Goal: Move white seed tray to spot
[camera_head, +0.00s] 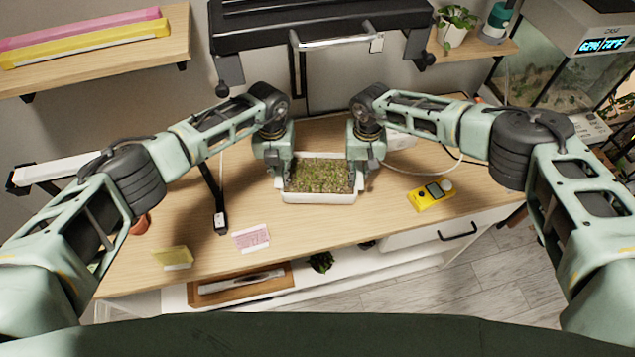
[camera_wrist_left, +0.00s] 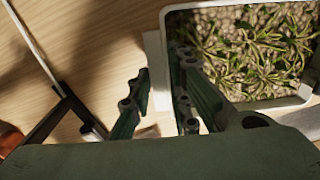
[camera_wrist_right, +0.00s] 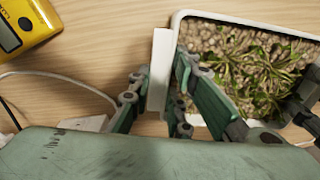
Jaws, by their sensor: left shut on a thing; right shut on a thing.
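The white seed tray (camera_head: 318,198), filled with small green seedlings on gravelly soil, sits level at the middle of the wooden table between my two grippers. My left gripper (camera_head: 281,180) is shut on the tray's left side; in the left wrist view its fingers straddle the white side flange of the tray (camera_wrist_left: 166,22). My right gripper (camera_head: 358,180) is shut on the opposite side; in the right wrist view its fingers are around the flange of the tray (camera_wrist_right: 160,55). I cannot tell whether the tray touches the table. No marked spot can be made out.
A yellow meter (camera_head: 430,195) lies right of the tray, near a white cable. A dark stand (camera_head: 221,222) and a pink card (camera_head: 251,238) are left and front-left. A yellow card (camera_head: 173,257) lies near the front edge. A black rack (camera_head: 320,22) hangs above the back.

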